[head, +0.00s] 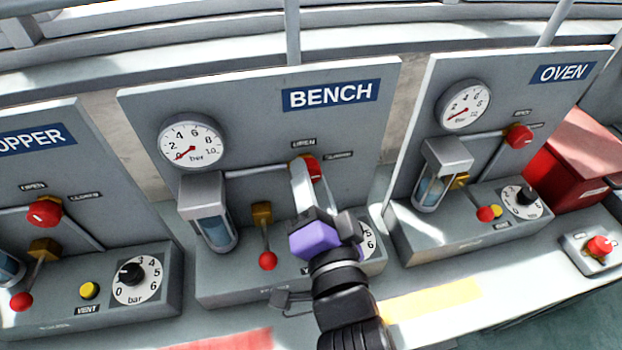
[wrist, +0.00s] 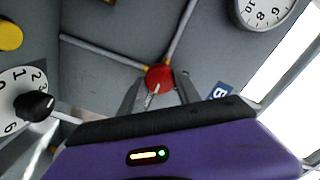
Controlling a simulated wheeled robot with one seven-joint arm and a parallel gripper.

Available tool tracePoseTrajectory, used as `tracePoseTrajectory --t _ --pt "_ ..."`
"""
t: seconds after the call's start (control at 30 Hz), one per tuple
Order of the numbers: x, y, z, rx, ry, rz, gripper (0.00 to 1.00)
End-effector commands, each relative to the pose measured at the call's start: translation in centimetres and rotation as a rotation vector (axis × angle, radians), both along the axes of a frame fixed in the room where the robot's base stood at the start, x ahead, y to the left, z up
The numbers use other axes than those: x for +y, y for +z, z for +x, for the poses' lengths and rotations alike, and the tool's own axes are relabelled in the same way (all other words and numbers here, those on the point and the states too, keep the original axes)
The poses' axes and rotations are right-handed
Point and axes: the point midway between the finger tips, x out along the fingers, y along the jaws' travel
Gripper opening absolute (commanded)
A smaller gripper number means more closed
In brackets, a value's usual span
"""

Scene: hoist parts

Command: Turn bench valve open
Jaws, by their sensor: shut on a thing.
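The BENCH panel (head: 265,115) is the middle one in the head view. Its valve has a round red knob (head: 314,170) on the pipe, under a small OPEN label on the left and a CLOSED label on the right. My gripper (head: 303,168) reaches up to this knob and partly covers it. In the wrist view the red knob (wrist: 159,76) sits between the two fingers of my gripper (wrist: 159,90), which are shut on it. A pale strip shows on the knob. The bench gauge (head: 190,141) has its red needle at the low end.
A bench lever (head: 267,260) with a red ball hangs left of my arm. My arm partly hides the bench dial (head: 369,240). The OPPER-lettered panel (head: 60,165) stands left and the OVEN panel (head: 500,95) right, with similar red knobs. A red box (head: 575,160) is far right.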

Motion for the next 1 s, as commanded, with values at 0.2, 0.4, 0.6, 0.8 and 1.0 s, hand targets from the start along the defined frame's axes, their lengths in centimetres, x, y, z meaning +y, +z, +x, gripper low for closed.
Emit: tracePoseTrajectory --t 0.2,0.4,0.6,0.8,1.0 --pt "-0.08 0.03 0.01 -0.032 -0.001 -0.112 0.00" --pt "-0.03 0.10 0.00 -0.079 -0.001 -0.279 0.00" --pt "-0.07 0.12 0.02 -0.132 -0.003 -0.464 0.00" --pt "0.01 0.12 -0.02 -0.184 -0.001 -0.646 0.00" --pt "0.03 0.18 -0.04 -0.236 -0.001 -0.828 0.00"
